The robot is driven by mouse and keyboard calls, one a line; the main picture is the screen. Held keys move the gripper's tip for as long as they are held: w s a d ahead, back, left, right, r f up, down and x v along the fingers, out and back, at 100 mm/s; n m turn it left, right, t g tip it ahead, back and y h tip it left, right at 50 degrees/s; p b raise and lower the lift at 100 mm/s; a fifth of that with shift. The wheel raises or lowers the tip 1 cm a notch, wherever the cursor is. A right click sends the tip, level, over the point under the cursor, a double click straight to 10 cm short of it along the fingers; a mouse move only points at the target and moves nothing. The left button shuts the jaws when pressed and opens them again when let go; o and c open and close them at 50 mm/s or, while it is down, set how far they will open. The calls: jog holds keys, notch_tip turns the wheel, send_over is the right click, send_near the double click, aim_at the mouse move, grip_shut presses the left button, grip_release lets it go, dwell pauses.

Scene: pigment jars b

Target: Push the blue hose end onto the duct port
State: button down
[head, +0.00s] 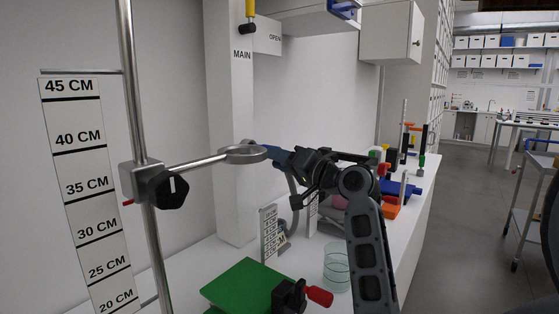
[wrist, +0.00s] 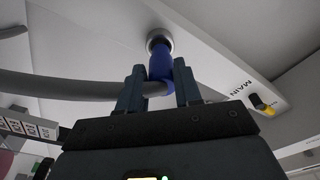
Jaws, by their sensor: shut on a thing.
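In the wrist view, the blue hose end (wrist: 160,62) stands between the two fingertips of my gripper (wrist: 158,74). My gripper is shut on it. A grey hose (wrist: 75,88) runs off to the left from below the blue end. The duct port (wrist: 158,36) is a round metal ring on a pale surface, right at the far tip of the hose end. The two overlap in this view; I cannot tell whether the end is seated. In the head view, my gripper (head: 278,155) is beside the stand's ring, and the hose (head: 293,190) hangs beneath it. The port cannot be made out there.
A metal stand ring (head: 243,153) on a rod with a black knob (head: 168,189) is close left of my gripper. A pillar marked MAIN (head: 241,90) is behind.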

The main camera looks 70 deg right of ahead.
jog(key=shift+x, duration=1.45)
jog(key=c, duration=0.7)
grip_release()
jog(key=shift+a+f, duration=0.1)
jog(key=b+v, duration=0.1)
jog(key=v, duration=0.6)
jog(key=shift+s+a, duration=0.15)
jog(key=shift+s, duration=0.2)
jog(key=shift+s+f, duration=0.1)
